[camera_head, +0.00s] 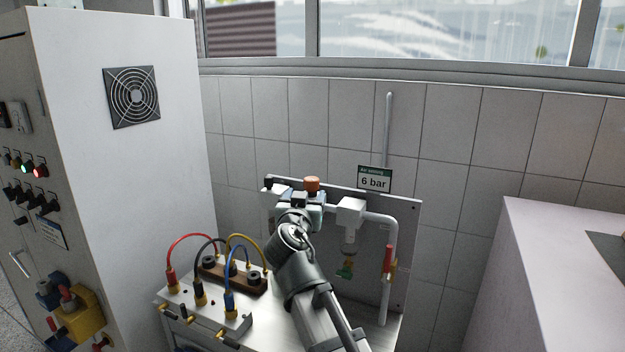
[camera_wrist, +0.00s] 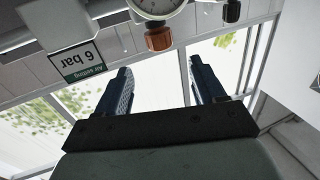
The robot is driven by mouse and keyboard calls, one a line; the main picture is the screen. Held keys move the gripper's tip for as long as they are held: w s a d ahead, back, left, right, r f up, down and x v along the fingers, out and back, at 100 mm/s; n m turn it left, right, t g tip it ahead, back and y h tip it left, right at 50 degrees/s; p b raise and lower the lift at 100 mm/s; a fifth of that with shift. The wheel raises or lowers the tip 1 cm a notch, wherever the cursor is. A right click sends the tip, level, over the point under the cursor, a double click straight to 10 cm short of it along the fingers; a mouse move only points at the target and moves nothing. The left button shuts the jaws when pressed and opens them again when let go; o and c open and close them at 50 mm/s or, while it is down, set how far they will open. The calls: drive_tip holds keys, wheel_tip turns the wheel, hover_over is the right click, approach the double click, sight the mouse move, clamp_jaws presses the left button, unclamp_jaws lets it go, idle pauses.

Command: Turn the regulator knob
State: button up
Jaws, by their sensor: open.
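The regulator knob (camera_head: 312,184) is orange-brown and shows just above the end of my arm in the head view. In the wrist view, which is upside down, the knob (camera_wrist: 158,38) lies beyond the fingertips, roughly in line with the gap between them. A round white gauge (camera_wrist: 156,7) sits beside it, cut by the frame edge. My gripper (camera_wrist: 159,68) is open, with nothing between its two blue fingers. In the head view my gripper (camera_head: 300,198) hides most of the regulator body.
A green and white "6 bar" sign (camera_head: 375,179) stands right of the knob. White piping (camera_head: 378,218) and a red-handled valve (camera_head: 388,259) are on the panel. Coloured cables (camera_head: 232,276) loop left of my arm. A tall cabinet (camera_head: 125,190) stands at left, a pale block (camera_head: 555,260) at right.

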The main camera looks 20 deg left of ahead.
sight(311, 179)
drive_tip(key=x, duration=1.3)
drive_tip(key=shift+d, duration=0.1)
drive_tip(key=c, duration=1)
drive_tip(key=shift+o, duration=0.2)
drive_tip(key=shift+f+n+y, duration=0.15)
drive_tip(key=shift+n+y, duration=0.15)
drive_tip(key=shift+y, duration=0.2)
drive_tip(key=shift+s+n+g+y, duration=0.1)
drive_tip(key=shift+n+g+y, duration=0.6)
drive_tip(key=shift+y, duration=0.2)
drive_tip(key=shift+a+n+g+y, duration=0.3)
drive_tip(key=shift+n+y, duration=0.2)
drive_tip(key=shift+y, duration=0.3)
drive_tip(key=o, duration=1)
drive_tip(key=shift+c, duration=0.2)
drive_tip(key=shift+s+d, duration=0.15)
